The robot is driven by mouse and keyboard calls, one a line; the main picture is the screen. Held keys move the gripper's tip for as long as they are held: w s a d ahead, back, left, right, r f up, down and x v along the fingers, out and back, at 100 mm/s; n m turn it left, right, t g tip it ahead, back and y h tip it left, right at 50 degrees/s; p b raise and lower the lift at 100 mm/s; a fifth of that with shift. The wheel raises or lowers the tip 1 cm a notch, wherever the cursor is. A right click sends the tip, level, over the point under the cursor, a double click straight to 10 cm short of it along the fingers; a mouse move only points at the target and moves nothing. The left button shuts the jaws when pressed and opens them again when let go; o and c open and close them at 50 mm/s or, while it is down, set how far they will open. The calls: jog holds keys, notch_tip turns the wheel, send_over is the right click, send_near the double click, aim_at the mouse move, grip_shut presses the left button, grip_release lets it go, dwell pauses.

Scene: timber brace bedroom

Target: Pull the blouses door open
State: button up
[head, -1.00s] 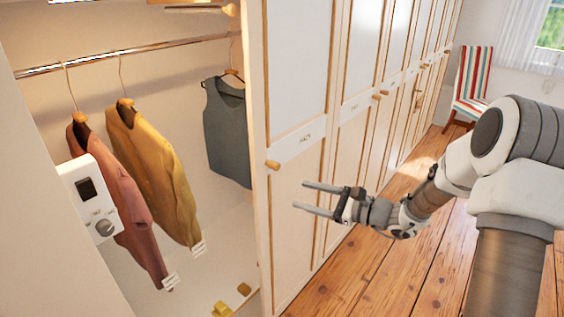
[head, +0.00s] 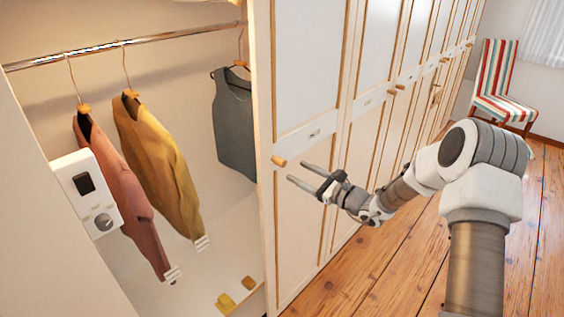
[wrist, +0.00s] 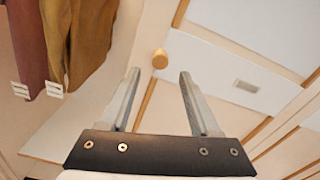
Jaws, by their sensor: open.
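A cream wardrobe door with wooden trim (head: 305,65) stands beside the open wardrobe section. Its small round wooden knob (head: 279,161) sticks out near the left edge; a small label plate (head: 315,133) is to the right, too small to read, so I cannot tell whether this is the blouses door. My gripper (head: 297,171) is open and empty, its fingertips just right of and slightly below the knob. In the wrist view the knob (wrist: 160,58) shows just beyond the gap between the fingertips of my gripper (wrist: 160,73), roughly centred. Contact is not visible.
The open section holds a pink garment (head: 125,200), a yellow one (head: 160,170) and a grey vest (head: 235,125) on a metal rail (head: 110,52). A white control box (head: 88,190) is at left. More doors run back toward a striped chair (head: 497,85). The wooden floor (head: 400,270) is clear.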

aim_at(285, 164)
jog(key=x, duration=0.7)
jog(key=shift+w+a+p, duration=0.25)
jog(key=shift+p, duration=0.05)
grip_shut()
dwell(1.0)
